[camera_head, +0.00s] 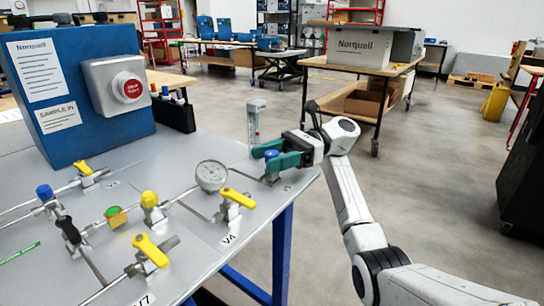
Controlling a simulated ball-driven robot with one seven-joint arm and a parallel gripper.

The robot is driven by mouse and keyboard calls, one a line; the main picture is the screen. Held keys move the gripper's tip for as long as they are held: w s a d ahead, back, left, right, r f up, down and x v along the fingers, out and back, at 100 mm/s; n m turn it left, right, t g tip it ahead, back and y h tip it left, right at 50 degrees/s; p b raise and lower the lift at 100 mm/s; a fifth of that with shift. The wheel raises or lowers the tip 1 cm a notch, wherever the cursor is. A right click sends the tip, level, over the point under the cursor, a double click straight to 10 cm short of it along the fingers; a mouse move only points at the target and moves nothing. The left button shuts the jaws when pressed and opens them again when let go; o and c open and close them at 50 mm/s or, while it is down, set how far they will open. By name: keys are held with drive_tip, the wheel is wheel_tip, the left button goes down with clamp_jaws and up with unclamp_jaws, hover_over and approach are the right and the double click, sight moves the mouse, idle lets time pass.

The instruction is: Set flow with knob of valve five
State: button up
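A blue knob (271,155) sits on a small valve near the right edge of the grey panel (190,262). I take it for the knob of valve five, but the tag beside it is too small to read. My gripper (264,157) reaches in from the right with its two green fingers on either side of this knob. The fingers are apart, with the knob between them. I cannot tell whether they press on it. The fingers hide part of the knob and the valve body. An upright flow tube (254,122) stands just behind the gripper.
A round gauge (211,175) and a yellow-handled valve (237,198) tagged V4 stand left of my gripper. More yellow handles, another blue knob (44,192) and pipes cover the panel. A blue box (80,100) with a red button stands behind. Open floor lies right.

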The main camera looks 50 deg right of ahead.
drive_tip(key=b+v, duration=0.1)
drive_tip(key=v, duration=1)
drive_tip(key=shift+o, duration=0.3)
